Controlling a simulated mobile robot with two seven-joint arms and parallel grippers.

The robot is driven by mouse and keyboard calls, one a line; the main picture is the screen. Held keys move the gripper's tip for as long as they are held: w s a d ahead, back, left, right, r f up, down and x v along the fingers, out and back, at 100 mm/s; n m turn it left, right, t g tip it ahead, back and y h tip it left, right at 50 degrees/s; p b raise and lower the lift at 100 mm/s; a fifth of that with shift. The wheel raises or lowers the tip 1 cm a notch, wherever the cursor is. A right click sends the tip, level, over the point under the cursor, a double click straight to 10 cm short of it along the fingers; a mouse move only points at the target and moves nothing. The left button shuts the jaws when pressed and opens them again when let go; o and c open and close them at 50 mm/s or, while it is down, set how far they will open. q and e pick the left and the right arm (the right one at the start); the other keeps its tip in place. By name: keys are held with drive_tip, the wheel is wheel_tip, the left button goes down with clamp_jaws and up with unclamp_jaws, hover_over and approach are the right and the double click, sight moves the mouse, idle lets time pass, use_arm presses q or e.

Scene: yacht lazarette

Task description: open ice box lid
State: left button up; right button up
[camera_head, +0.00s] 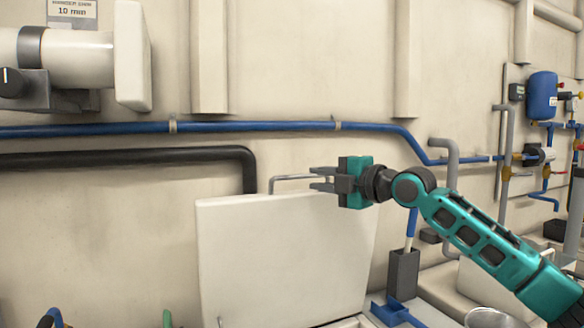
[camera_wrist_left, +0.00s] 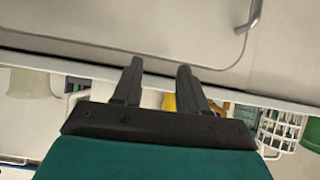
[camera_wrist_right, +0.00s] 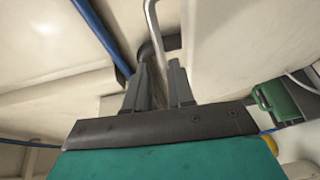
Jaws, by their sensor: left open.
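The white ice box lid (camera_head: 285,260) stands raised, close to upright, in the head view's lower middle. A bent grey metal handle (camera_head: 290,178) is at its top edge. My right gripper (camera_head: 322,179) is at this handle. In the right wrist view the handle (camera_wrist_right: 152,22) runs between the fingers, which look closed on it. The lid's pale panel fills that view's upper right. My left gripper (camera_wrist_left: 157,85) is open and empty in the left wrist view and is outside the head view. The box opening is mostly hidden behind the lid.
A pale panel (camera_wrist_left: 100,25) with a metal handle (camera_wrist_left: 250,14) lies before my left fingers. A white basket (camera_wrist_left: 280,130) is near. Blue (camera_head: 260,127) and black (camera_head: 130,157) pipes run along the wall behind the lid. A grey holder (camera_head: 403,272) stands right of it.

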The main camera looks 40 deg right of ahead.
sight(301, 175)
drive_tip(key=w+p, duration=0.7)
drive_tip(key=p, duration=0.2)
drive_tip(key=shift+a, duration=0.2)
drive_tip(key=shift+w+a+f+p, duration=0.1)
drive_tip(key=shift+w+f+p, duration=0.1)
drive_tip(key=shift+w, duration=0.25)
drive_tip(key=shift+w+a+f+p, duration=0.1)
drive_tip(key=shift+w+p, duration=0.05)
drive_tip(key=shift+w, duration=0.25)
use_arm(q)
wheel_tip(301, 175, up, 6)
drive_tip(key=s+a+y, duration=0.1)
drive_tip(key=a, duration=0.1)
drive_tip(key=shift+s+a+r, duration=0.15)
drive_tip(key=shift+a+r, duration=0.05)
drive_tip(key=shift+a, duration=0.15)
use_arm(e)
clamp_jaws()
